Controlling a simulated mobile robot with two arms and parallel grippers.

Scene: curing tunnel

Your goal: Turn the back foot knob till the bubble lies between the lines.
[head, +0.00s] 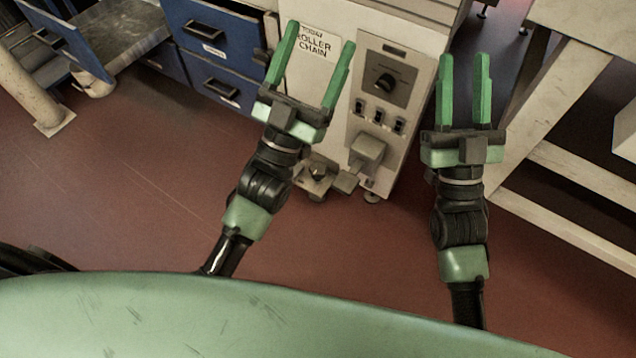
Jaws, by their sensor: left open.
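No bubble, lines or back foot knob can be made out in the head view. A pale machine cabinet (345,120) stands in front of me, with a small round levelling foot (372,197) under its near right corner. My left gripper (320,36) is open, with its green fingers apart in front of the cabinet's label and nothing between them. My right gripper (464,58) is open and empty, to the right of the cabinet, over the dark gap beside it. Whether either gripper touches anything cannot be told.
Blue drawers (213,80) stand at left, one pulled out. A pale bench frame (560,150) stands at right. The red floor (120,190) is clear.

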